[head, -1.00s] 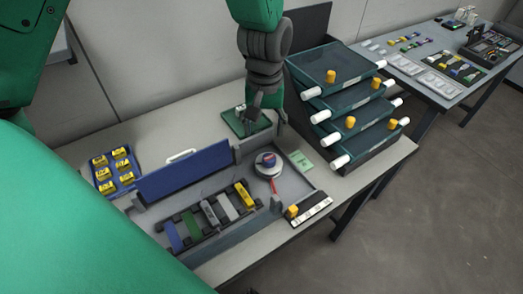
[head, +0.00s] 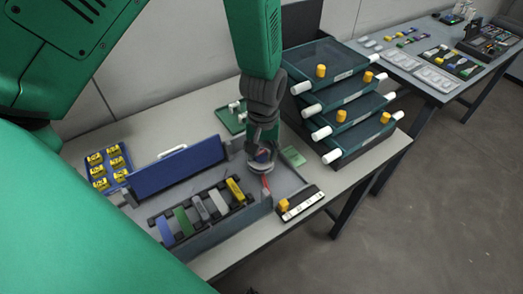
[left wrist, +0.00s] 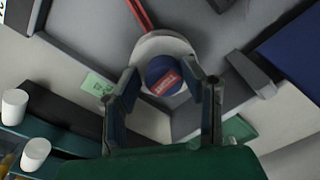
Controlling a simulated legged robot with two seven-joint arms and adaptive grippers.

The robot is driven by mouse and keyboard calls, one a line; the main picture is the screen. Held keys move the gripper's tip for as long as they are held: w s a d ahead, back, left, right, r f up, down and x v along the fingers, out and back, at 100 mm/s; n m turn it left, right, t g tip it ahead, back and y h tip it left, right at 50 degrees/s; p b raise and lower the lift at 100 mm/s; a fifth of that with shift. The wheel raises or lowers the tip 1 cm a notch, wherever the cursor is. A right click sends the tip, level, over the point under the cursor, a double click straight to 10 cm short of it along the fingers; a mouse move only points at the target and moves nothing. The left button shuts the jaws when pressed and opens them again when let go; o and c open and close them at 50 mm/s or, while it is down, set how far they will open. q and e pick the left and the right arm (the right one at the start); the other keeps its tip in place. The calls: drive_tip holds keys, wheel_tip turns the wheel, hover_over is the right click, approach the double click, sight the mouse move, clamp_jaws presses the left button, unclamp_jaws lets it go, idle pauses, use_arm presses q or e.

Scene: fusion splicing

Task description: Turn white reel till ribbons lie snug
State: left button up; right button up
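The white reel (head: 261,168) sits at the right end of the grey tray in the head view. It has a round blue hub with a red label, seen in the left wrist view (left wrist: 164,76). My left gripper (head: 262,155) is over the reel, pointing down. In the left wrist view its fingers (left wrist: 169,80) stand apart on either side of the hub, with a gap visible at least on the left. A red strip (left wrist: 140,14) lies beside the reel. Coloured ribbon pieces (head: 201,207) lie across a black rack in the tray. My right gripper is out of view.
A blue upright panel (head: 180,168) stands behind the rack. Stacked dark drawers with white and yellow knobs (head: 335,100) stand close to the right. A green board (head: 228,122) lies behind, and a blue tray of yellow pieces (head: 108,168) at left.

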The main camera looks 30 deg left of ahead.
use_arm(q)
drive_tip(key=shift+w+d+r, duration=0.15)
drive_tip(key=shift+d, duration=0.2)
drive_tip(key=c, duration=0.4)
drive_tip(key=shift+w+a, duration=0.1)
drive_tip(key=shift+a, duration=0.7)
drive_tip(key=shift+w+d, duration=0.1)
drive_tip(key=shift+d, duration=0.25)
drive_tip(key=shift+a+n+p, duration=0.25)
drive_tip(key=shift+n+p, duration=0.85)
drive_tip(key=shift+p, duration=0.05)
drive_tip(key=shift+n, duration=0.3)
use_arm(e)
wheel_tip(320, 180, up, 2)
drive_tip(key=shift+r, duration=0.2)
use_arm(q)
drive_tip(key=shift+d, duration=0.1)
drive_tip(key=o, duration=1.1)
drive_tip(key=shift+o, duration=0.2)
drive_tip(key=shift+f, duration=0.2)
